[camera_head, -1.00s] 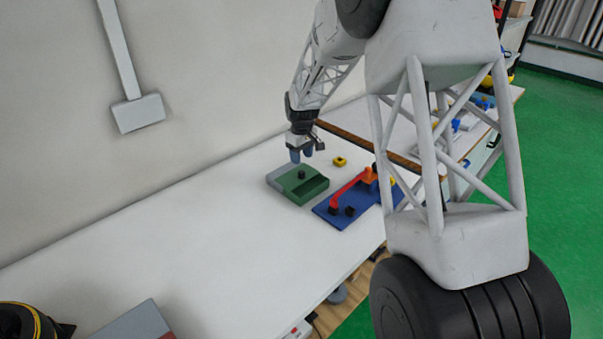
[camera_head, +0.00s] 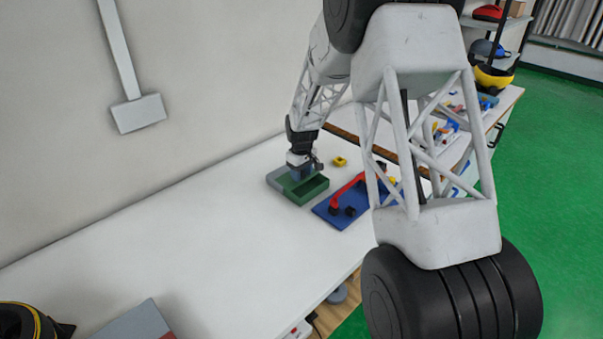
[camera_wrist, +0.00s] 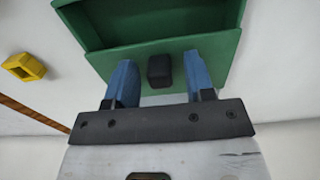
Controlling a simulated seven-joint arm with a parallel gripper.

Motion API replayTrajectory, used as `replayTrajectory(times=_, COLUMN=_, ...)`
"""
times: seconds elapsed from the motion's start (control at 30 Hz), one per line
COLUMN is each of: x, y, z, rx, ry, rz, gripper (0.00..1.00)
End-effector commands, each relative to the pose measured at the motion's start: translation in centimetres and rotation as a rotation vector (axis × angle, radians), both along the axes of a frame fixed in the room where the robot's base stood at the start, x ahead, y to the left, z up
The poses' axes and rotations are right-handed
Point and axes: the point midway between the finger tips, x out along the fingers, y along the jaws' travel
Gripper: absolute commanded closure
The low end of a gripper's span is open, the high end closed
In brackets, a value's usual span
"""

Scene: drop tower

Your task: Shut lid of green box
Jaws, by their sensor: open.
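The green box (camera_head: 313,191) stands on the white table, with an open hollow showing on its front side. In the wrist view the hollow of the green box (camera_wrist: 160,15) fills the top. A flat green lid part (camera_wrist: 215,48) with a dark knob (camera_wrist: 159,70) lies along the hollow's near edge. My gripper (camera_head: 302,175) is over the wall-side part of the box. In the wrist view my gripper (camera_wrist: 161,76) is open, its blue fingers on either side of the knob with gaps between. The head view hides the knob behind my gripper.
A grey flat piece (camera_head: 273,180) adjoins the box on the left. A yellow block (camera_head: 340,161) lies behind it, also in the wrist view (camera_wrist: 24,67). A blue board (camera_head: 335,217) with a red handle (camera_head: 347,190) is close on the right. The table's left is largely clear.

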Motion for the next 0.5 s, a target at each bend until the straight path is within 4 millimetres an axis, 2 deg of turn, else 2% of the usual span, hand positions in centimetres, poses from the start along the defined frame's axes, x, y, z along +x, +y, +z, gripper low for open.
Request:
replayTrajectory(times=0.13, x=0.00, y=0.00, z=0.02, rx=0.000, ry=0.000, rz=0.000, gripper=0.53)
replayTrajectory(times=0.43, x=0.01, y=-0.01, z=0.03, rx=0.000, ry=0.000, rz=0.000, gripper=0.99)
replayTrajectory(times=0.5, x=0.01, y=-0.01, z=0.03, rx=0.000, ry=0.000, rz=0.000, gripper=1.00)
